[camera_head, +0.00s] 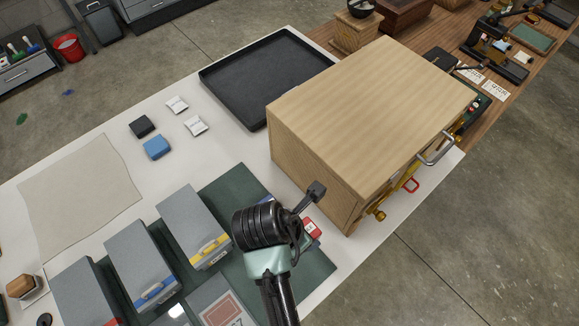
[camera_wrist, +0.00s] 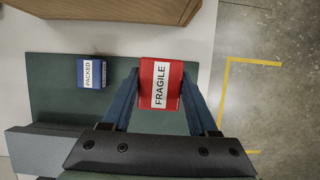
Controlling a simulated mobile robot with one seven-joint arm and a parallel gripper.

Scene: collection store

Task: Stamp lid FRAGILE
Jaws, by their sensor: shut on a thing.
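In the wrist view a red block labelled FRAGILE (camera_wrist: 160,84) sits between the two blue fingers of my gripper (camera_wrist: 161,90), which is shut on it. Green mat (camera_wrist: 50,110) shows beneath; I cannot tell whether the block touches it. In the head view a bit of the red block (camera_head: 313,229) shows beside my wrist, which hides most of my gripper. A blue block labelled PACKED (camera_wrist: 91,73) stands on the mat to the left. A grey box top with a reddish square (camera_head: 218,309) is at the bottom of the head view, partly cut off.
Grey boxes with yellow (camera_head: 195,225), blue (camera_head: 140,262) and red (camera_head: 85,293) labels stand left of my arm. A large wooden cabinet (camera_head: 370,110) rises close by at the right. A black tray (camera_head: 265,75) lies behind.

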